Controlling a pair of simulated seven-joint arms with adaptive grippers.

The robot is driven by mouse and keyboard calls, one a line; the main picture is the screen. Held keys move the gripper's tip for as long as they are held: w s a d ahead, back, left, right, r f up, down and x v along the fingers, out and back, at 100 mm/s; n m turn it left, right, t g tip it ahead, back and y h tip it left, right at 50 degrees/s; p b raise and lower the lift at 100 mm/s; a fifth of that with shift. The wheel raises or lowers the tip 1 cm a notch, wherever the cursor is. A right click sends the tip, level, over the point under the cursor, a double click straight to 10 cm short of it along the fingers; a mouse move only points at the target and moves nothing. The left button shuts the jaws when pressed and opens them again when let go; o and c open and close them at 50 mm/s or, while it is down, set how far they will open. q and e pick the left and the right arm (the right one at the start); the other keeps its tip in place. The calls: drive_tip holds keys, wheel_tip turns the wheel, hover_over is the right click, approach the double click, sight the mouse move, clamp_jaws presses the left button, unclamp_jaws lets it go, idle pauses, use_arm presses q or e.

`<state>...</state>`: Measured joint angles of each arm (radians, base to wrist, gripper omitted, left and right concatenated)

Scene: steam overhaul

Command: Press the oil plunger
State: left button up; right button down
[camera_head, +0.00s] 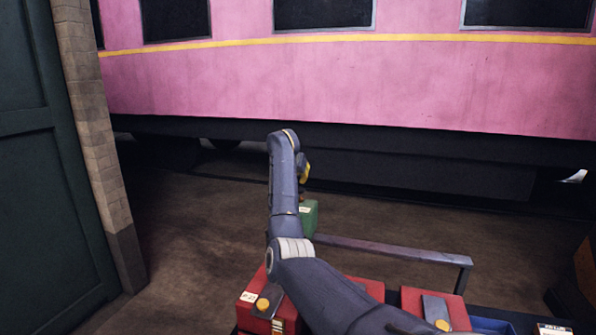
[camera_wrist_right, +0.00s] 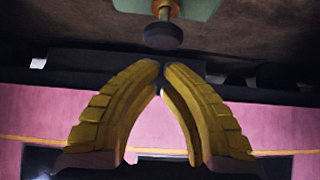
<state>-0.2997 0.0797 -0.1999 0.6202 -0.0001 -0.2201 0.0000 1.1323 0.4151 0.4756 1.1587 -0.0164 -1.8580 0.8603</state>
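The oil plunger (camera_wrist_right: 164,35) shows in the right wrist view as a dark round knob on a short brass rod. The rod comes out of a green box (camera_wrist_right: 190,8), which also shows in the head view (camera_head: 310,217), partly behind my right arm. My right gripper (camera_wrist_right: 157,70) has its yellow fingers brought together at the tips with nothing between them. The tips point toward the knob, with a small gap visible in the picture. In the head view the right gripper (camera_head: 304,172) is mostly hidden by my wrist, above the green box. My left gripper is not in view.
A metal rail (camera_head: 390,249) runs right from near the green box. Red boxes with brass knobs (camera_head: 254,310) (camera_head: 457,311) stand in front, partly behind my arm. A pink carriage (camera_head: 350,85) fills the back. A dark green door (camera_head: 45,170) and brick pillar (camera_head: 92,130) stand left.

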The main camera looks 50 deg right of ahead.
drive_tip(key=shift+f, duration=0.75)
drive_tip(key=shift+f, duration=1.45)
drive_tip(key=shift+r, duration=0.45)
drive_tip(key=r, duration=0.4)
drive_tip(key=shift+a, duration=0.3)
drive_tip(key=v, duration=0.9)
drive_tip(key=shift+s, duration=0.2)
